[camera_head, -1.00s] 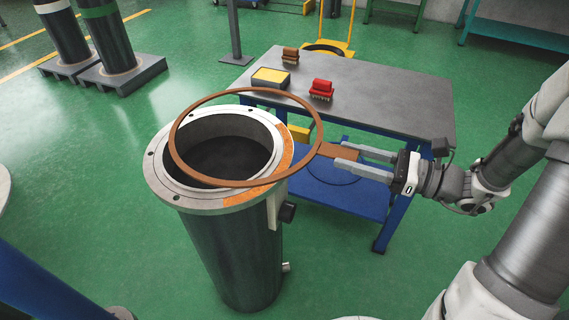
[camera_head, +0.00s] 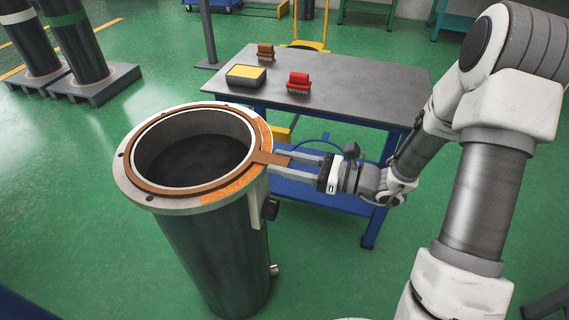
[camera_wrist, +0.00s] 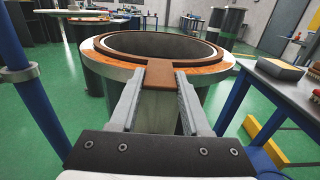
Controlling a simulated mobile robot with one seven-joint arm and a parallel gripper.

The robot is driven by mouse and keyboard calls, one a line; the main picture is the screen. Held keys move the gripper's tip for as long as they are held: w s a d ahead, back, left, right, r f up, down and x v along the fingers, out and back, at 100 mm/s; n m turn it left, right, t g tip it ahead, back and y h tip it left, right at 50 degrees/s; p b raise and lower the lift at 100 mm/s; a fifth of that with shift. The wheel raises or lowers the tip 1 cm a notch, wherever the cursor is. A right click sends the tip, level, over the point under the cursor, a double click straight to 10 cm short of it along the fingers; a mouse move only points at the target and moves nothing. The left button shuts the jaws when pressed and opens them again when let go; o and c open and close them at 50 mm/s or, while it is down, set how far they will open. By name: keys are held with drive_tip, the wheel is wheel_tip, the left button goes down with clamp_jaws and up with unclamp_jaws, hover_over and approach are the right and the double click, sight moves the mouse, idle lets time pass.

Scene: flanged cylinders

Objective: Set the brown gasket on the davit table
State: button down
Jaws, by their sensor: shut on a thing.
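The brown gasket (camera_head: 137,188) is a thin ring with a flat tab. It lies over the top flange of the dark cylinder (camera_head: 212,255), around the opening; whether it touches the flange everywhere I cannot tell. My gripper (camera_head: 279,163) is shut on the gasket's tab (camera_head: 268,158) at the flange's right side. In the wrist view the tab (camera_wrist: 159,76) sits between my two fingers, with the ring beyond it. A grey-topped table with blue legs (camera_head: 365,86) stands behind and to the right; I cannot tell whether it is the davit table.
On the table are a red brush (camera_head: 298,83), a brown brush (camera_head: 265,52) and a yellow-topped box (camera_head: 245,76). Orange patches (camera_head: 228,184) mark the cylinder's flange. Two dark cylinders stand on grey pallets (camera_head: 100,84) at the back left. The table's right part is bare.

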drive_tip(key=shift+f, duration=0.1)
drive_tip(key=shift+c, duration=1.8)
unclamp_jaws()
drive_tip(key=shift+f+b, duration=0.1)
drive_tip(key=shift+b, duration=0.25)
drive_tip(key=shift+s+d, duration=0.1)
drive_tip(key=shift+d, duration=0.25)
drive_tip(key=p+v, duration=0.3)
drive_tip(key=v, duration=1.2)
drive_tip(key=shift+d+f+p, duration=0.25)
drive_tip(key=shift+d+p, duration=0.15)
drive_tip(key=shift+d, duration=0.05)
drive_tip(key=shift+o, duration=0.4)
drive_tip(key=shift+d, duration=0.45)
